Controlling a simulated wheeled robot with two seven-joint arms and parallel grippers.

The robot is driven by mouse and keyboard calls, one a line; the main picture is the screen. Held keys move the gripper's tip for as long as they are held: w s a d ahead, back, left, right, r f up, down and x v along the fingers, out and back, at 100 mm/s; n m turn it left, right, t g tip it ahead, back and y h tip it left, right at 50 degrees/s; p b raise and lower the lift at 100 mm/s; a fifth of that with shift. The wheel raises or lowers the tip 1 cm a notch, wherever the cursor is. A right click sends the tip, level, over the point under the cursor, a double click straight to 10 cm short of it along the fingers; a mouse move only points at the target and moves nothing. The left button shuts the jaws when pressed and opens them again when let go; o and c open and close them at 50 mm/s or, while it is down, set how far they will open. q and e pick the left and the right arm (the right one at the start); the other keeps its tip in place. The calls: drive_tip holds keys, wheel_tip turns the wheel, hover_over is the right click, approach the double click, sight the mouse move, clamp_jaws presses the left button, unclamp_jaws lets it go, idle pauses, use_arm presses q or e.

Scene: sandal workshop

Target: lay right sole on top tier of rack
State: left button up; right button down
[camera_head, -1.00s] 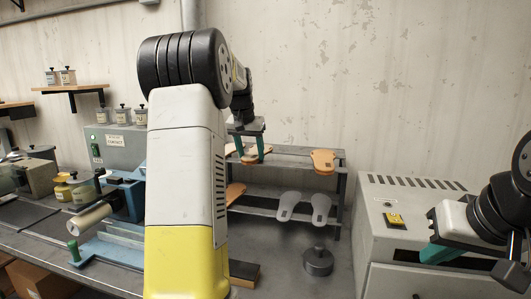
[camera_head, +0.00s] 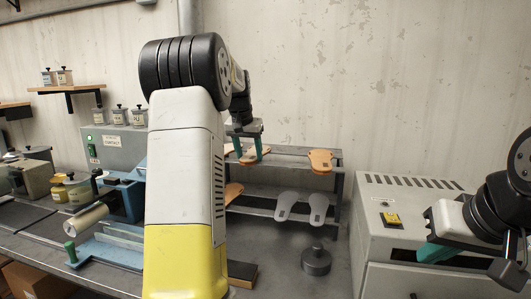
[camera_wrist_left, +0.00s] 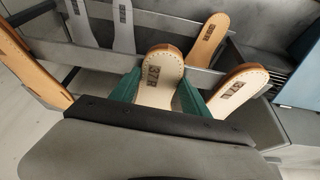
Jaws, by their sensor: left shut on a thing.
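My left gripper (camera_head: 247,148) is above the top tier of the grey rack (camera_head: 285,151), toward its left end. It is shut on a tan sole (camera_head: 250,154); in the left wrist view this sole (camera_wrist_left: 158,82) sits between the green fingers, marking facing the camera. I cannot tell whether it touches the tier. Another tan sole (camera_wrist_left: 240,88) is close beside it, mostly hidden in the head view. A tan sole (camera_head: 321,161) lies at the top tier's right end. My right gripper (camera_head: 442,252) is at the far right, away from the rack; its finger gap is unclear.
Two grey soles (camera_head: 301,207) and a tan sole (camera_head: 233,192) are on the lower tier. A dark round weight (camera_head: 316,261) stands on the bench in front. A grey machine box (camera_head: 408,225) stands right of the rack. The top tier's middle is clear.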

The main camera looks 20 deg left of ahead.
use_arm(q)
drive_tip(key=o, duration=1.7)
drive_tip(key=v, duration=0.7)
drive_tip(key=shift+s+r, duration=0.1)
drive_tip(key=shift+r, duration=0.1)
drive_tip(key=shift+s+d+r, duration=0.15)
drive_tip(key=shift+s+r, duration=0.1)
drive_tip(key=s+d+t+h, duration=0.1)
drive_tip(key=s+d, duration=0.4)
drive_tip(key=s, duration=0.3)
drive_tip(key=s+d+h, duration=0.1)
drive_tip(key=s+d, duration=0.4)
drive_tip(key=s, duration=0.2)
drive_tip(key=s+d+f, duration=0.3)
drive_tip(key=s+f, duration=0.2)
drive_tip(key=s, duration=0.3)
drive_tip(key=s+d+f, duration=0.4)
drive_tip(key=s+f, duration=0.1)
drive_tip(key=s, duration=0.3)
drive_tip(key=shift+m+t, duration=0.4)
